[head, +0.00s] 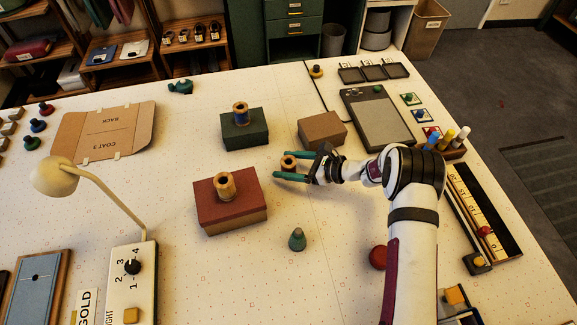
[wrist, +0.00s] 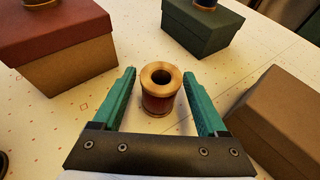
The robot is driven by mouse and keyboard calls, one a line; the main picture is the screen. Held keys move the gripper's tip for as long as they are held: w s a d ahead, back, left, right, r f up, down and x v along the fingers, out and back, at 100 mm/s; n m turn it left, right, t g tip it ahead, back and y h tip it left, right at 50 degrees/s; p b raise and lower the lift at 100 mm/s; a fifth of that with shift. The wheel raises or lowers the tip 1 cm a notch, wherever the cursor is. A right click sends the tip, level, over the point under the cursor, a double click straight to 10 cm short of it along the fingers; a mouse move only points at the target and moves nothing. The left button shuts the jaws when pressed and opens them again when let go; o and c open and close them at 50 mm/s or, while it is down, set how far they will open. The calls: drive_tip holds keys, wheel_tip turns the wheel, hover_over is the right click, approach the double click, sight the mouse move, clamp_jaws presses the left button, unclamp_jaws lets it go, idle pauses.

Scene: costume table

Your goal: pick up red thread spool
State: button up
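The red thread spool (wrist: 159,90) stands upright on the table, dark red thread between pale wooden ends. In the wrist view it sits between the tips of my gripper's green fingers (wrist: 160,92), with a gap on each side. In the head view the spool (head: 288,162) is at the fingertips of my gripper (head: 290,165), its lower part partly hidden by a finger. My gripper is open and holds nothing.
A red-lidded box (head: 232,203) with a wooden spool (head: 225,186) on top stands at left. A green box (head: 245,130) carrying a blue spool (head: 240,113) is behind. A brown box (head: 322,130) is close on the right.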

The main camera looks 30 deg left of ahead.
clamp_jaws()
drive_tip(key=shift+r, duration=0.1)
